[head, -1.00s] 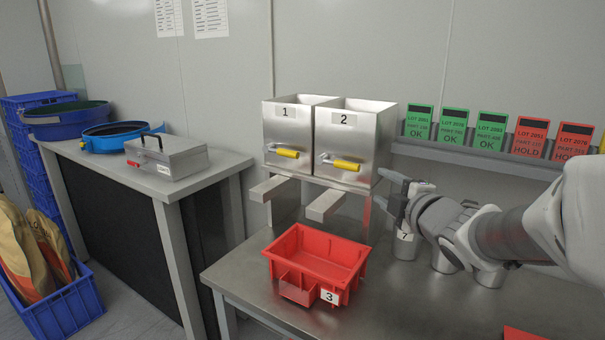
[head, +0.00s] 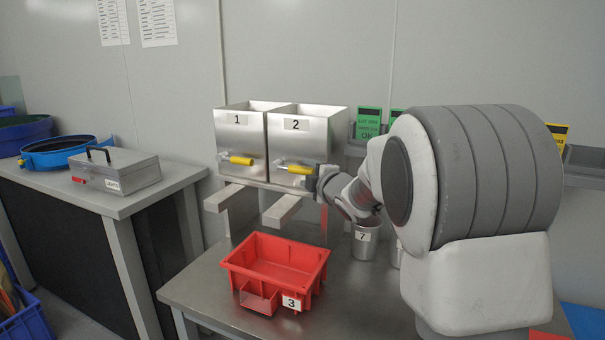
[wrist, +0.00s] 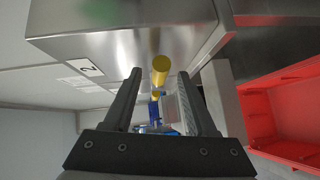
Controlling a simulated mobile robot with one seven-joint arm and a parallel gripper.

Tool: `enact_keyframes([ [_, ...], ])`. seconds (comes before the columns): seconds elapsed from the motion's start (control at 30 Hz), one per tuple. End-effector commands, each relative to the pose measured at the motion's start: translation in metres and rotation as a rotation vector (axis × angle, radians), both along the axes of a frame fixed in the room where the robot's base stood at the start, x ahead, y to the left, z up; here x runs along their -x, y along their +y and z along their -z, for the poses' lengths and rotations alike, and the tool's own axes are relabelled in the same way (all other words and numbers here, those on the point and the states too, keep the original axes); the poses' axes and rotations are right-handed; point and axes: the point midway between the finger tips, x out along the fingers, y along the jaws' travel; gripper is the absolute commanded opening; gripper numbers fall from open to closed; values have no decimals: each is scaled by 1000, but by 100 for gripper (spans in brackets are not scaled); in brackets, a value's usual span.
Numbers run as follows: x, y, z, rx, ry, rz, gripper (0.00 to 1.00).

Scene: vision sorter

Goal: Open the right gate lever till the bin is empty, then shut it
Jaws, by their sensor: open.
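The right bin (head: 305,145) is a steel hopper labelled 2, and its inside floor is hidden. Its gate lever (head: 297,169) has a yellow grip on the front face, lying about level. In the wrist view the yellow grip (wrist: 160,70) points toward the camera, just beyond and between the fingertips. My gripper (wrist: 157,85) is open, with one finger on each side of the grip's line. In the head view my gripper (head: 318,183) is at the right end of the lever; contact cannot be told.
The left bin (head: 238,135), labelled 1, has its own yellow lever (head: 241,160). Chutes stick out below both bins. A red tray (head: 318,262) labelled 3 stands on the table in front. A metal cup (head: 366,240) labelled 7 stands below my arm.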

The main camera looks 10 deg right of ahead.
Motion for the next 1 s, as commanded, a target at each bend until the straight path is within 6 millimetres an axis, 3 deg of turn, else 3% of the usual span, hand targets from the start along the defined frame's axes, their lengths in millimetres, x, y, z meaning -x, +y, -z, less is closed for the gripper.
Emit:
enact_keyframes([
  [0.2,-15,3,2,0,0,0,57],
  [0.5,-16,3,2,0,0,0,57],
  [0.8,-15,3,2,0,0,0,3],
  [1.0,-15,3,2,0,0,0,0],
])
